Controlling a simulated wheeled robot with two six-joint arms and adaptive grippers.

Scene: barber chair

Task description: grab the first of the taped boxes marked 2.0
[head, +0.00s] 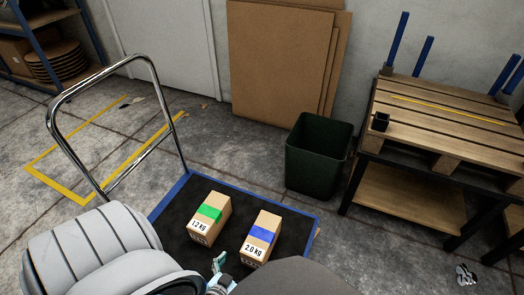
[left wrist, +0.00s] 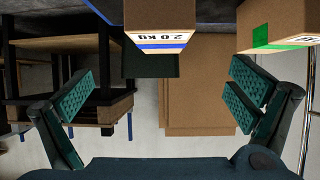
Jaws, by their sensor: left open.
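A cardboard box marked 2.0 kg (head: 261,237) with blue tape sits on the dark deck of a hand trolley. In the left wrist view, which appears upside down, the same box (left wrist: 160,18) is at the top centre, beyond the fingertips. A box marked 1.2 kg (head: 209,217) with green tape stands to its left; it also shows at the top right of the left wrist view (left wrist: 278,22). My left gripper (head: 218,268) is low in the head view, just in front of the boxes. In the left wrist view its fingers (left wrist: 160,100) are wide apart with nothing between them.
The trolley (head: 172,208) has a blue rim and a tall chrome handle (head: 150,65) at the left. A dark green bin (head: 318,160) stands right behind it. A wooden pallet bench (head: 445,110) is at the right. Cardboard sheets (head: 278,65) lean on the wall.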

